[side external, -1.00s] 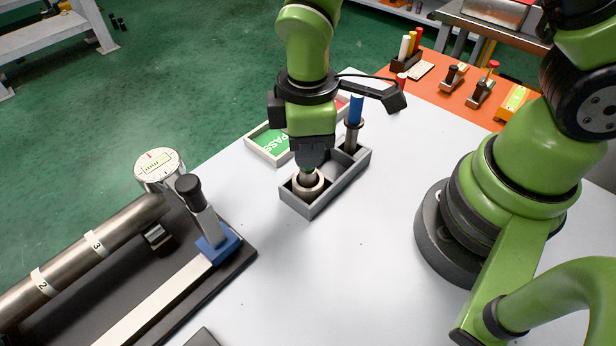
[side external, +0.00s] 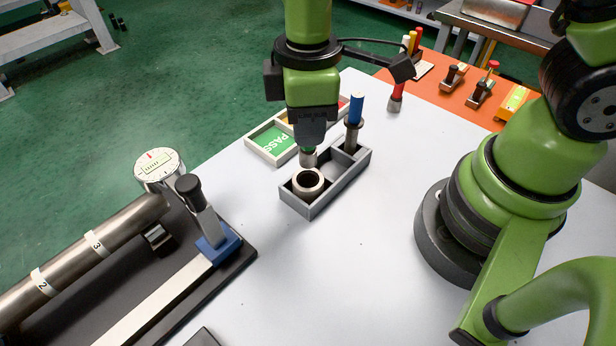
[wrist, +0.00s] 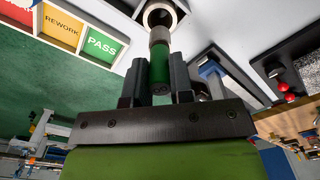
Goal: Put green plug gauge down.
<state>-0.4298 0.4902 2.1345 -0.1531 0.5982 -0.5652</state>
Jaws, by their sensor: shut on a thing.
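My gripper (side external: 309,142) is shut on the green plug gauge, which points down with its steel end (side external: 308,158) showing below the jaws. In the wrist view my gripper (wrist: 157,78) holds its green handle (wrist: 159,65) between the fingers. The grey tray (side external: 340,191) stands on the table below. A steel ring (side external: 309,190) with an open bore sits in the tray's near compartment. The gauge's tip is above the ring and out of its bore, toward the tray's middle. A blue-handled plug gauge (side external: 356,110) stands upright at the tray's far end.
A sorting tray with a green PASS section (side external: 272,141) lies behind the grey tray. A red-handled gauge (side external: 397,95) stands at the back.

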